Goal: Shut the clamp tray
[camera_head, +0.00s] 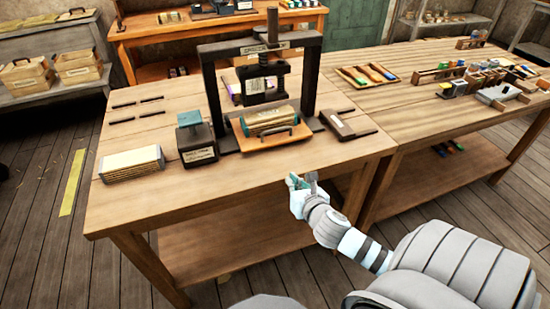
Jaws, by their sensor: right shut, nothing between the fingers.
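The clamp tray (281,139) is an orange-brown wooden tray with a dark handle on its front. It sticks out toward me from under the black press (213,100) on the near table. A stack of boards or book blocks (268,118) lies on it. My right gripper (301,180) is shut and empty, in front of the table edge, below and a little right of the tray, apart from it. My left gripper is not in view.
A dark block with a label (196,143) stands left of the press, with a pale stack (131,163) farther left. The table's front strip (240,185) is clear. A second table (440,110) at the right holds small tools.

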